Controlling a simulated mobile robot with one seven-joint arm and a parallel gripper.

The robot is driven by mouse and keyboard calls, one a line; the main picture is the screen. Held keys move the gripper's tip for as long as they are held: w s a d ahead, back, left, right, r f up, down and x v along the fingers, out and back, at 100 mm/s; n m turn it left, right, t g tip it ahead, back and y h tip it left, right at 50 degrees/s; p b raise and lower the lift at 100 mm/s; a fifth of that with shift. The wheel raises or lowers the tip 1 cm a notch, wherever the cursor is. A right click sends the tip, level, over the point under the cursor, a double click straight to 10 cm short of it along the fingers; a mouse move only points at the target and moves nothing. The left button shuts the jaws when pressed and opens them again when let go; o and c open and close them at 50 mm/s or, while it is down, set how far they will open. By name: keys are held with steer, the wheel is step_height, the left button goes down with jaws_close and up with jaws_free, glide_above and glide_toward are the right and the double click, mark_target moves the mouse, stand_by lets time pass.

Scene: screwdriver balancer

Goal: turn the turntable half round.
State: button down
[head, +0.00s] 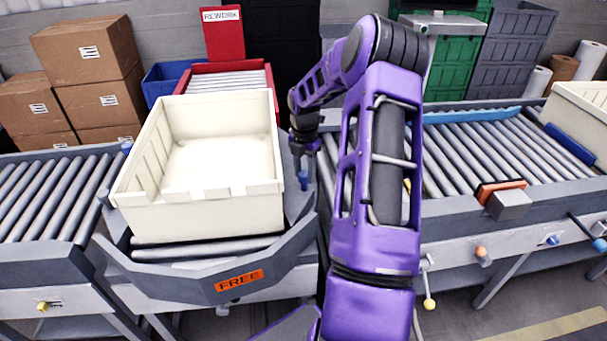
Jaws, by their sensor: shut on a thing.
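The turntable (185,270) is a grey, angular-edged platform with rollers at the left of the head view. An orange label on its front reads FREE. A cream open tote (210,208) sits on its rollers and looks empty. My gripper (303,168) is at the right side of the turntable, pointing down, shut on a small blue handle (303,182). The fingertips are small and partly hidden, so the exact grip is hard to see. My purple arm hides the area just right of the handle.
Roller conveyors lie left (45,195) and right (470,150) of the turntable. A red-framed roller lane (273,80) with a REWORK sign (222,32) is behind. An orange-topped stop (500,190) sits on the right conveyor's front edge. Cardboard boxes (90,60) stand back left.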

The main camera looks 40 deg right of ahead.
stand_by(0.3)
steer(key=shift+c, duration=1.9)
jaws_free()
steer(key=shift+r, duration=0.1)
step_height(320, 180, up, 17)
steer(key=shift+r, duration=0.15)
